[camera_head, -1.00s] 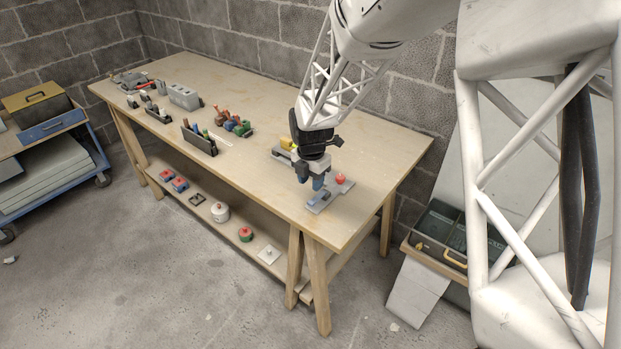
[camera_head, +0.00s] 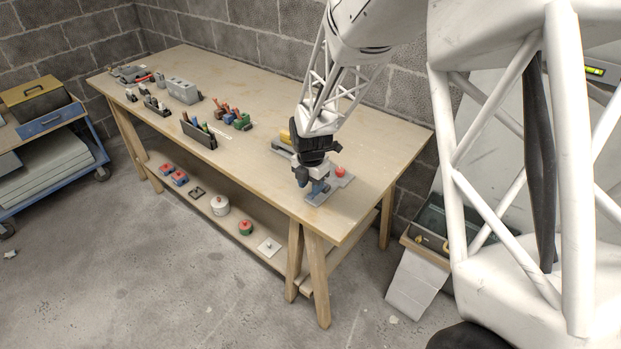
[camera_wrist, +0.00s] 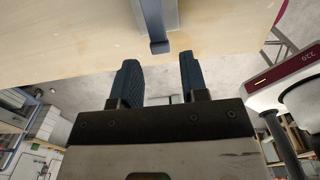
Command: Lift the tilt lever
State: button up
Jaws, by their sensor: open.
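My gripper (camera_head: 308,184) is low over the near right end of the workbench, at a grey base plate (camera_head: 317,198) with a red knob (camera_head: 340,171). In the wrist view my gripper (camera_wrist: 158,62) has its two dark blue fingers apart with nothing between them. A narrow blue-grey bar with a dark end, apparently the tilt lever (camera_wrist: 153,25), points at the gap between the fingertips. Its end is a little beyond the tips, not visibly touching them. In the head view my gripper hides most of the lever.
A yellow item (camera_head: 285,137) stands just behind my gripper. A tool holder (camera_head: 198,135) and a grey block (camera_head: 183,92) stand farther left on the workbench (camera_head: 262,171). The bench's front edge is close by. An open case (camera_head: 430,240) is below right.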

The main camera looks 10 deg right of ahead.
aim_at(310, 195)
jog(key=shift+f, duration=1.8)
jog(key=c, duration=0.5)
jog(key=shift+c, duration=0.2)
